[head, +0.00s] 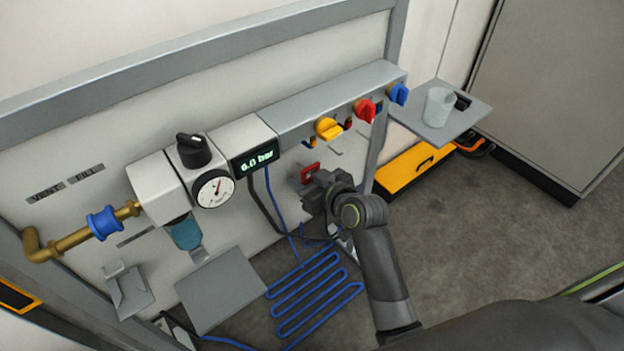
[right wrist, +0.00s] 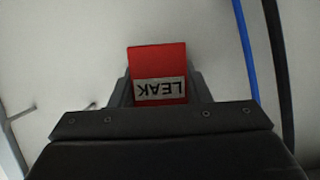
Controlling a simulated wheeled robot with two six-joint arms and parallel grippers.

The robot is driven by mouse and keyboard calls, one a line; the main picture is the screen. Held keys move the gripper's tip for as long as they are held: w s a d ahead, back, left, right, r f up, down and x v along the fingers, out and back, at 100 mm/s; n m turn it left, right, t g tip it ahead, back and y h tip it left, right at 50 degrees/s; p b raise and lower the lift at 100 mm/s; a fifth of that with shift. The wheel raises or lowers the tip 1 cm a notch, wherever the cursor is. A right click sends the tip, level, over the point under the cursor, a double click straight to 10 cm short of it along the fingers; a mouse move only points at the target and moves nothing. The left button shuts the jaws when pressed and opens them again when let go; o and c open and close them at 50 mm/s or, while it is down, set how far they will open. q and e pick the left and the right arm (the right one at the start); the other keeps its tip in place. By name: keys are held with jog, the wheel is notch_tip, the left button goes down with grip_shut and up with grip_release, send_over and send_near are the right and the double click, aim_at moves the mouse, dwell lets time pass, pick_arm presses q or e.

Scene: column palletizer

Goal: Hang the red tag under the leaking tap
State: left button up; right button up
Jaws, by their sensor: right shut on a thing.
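The red tag (head: 310,172) is in my right gripper (head: 312,184), in front of the panel, below and left of the yellow tap (head: 328,128). In the right wrist view the tag (right wrist: 158,62) stands out between the fingers, its white "LEAK" label upside down. The gripper is shut on it. A red tap (head: 364,108) and a blue tap (head: 398,94) sit further right on the grey manifold (head: 330,98). Small hooks show below the yellow tap. I cannot tell which tap leaks. My left gripper is not in view.
A pressure gauge (head: 213,188), a "6.0 bar" display (head: 254,161) and a brass pipe (head: 75,238) are left of the gripper. Blue hose (head: 315,290) coils below.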

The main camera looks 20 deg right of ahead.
jog(key=shift+w+f, duration=0.1)
jog(key=shift+w, duration=0.2)
jog(key=o, duration=0.5)
jog(key=shift+o, duration=1.3)
jog(key=shift+d, duration=0.15)
jog(key=shift+o, duration=1.2)
jog(key=shift+w+d+f, duration=0.1)
jog(key=shift+d, duration=0.1)
jog(key=shift+o, duration=0.2)
jog(key=shift+d, duration=0.2)
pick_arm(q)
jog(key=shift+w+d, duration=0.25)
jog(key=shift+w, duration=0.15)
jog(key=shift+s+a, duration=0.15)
pick_arm(e)
jog(key=shift+a, duration=0.2)
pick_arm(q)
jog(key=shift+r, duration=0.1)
